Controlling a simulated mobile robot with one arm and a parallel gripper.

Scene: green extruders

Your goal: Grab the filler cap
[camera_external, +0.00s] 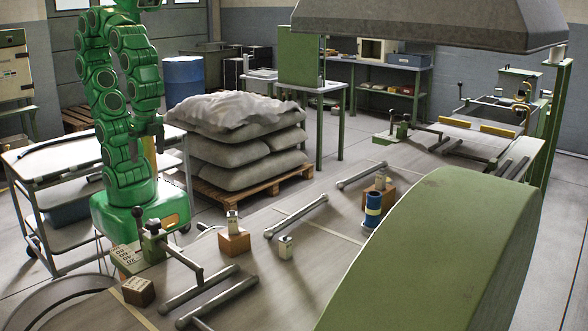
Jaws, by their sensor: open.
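My gripper (147,143) hangs from my green arm at the left, pointing down. It is open and looks empty, and it is well above and apart from the things on the workbench (325,245). I cannot tell for sure which thing is the filler cap. A small pale metal piece (232,219) sits on a wooden block (234,243). A similar small pale piece (286,247) stands on the bench just right of it. A blue cylinder with a yellowish band (373,210) stands further right.
Metal bars (296,216) and a green clamp fixture (153,240) lie on the bench. A dark box (138,291) is at its near left. A large green curved body (440,250) blocks the right foreground. Stacked sacks (240,140) on a pallet stand behind.

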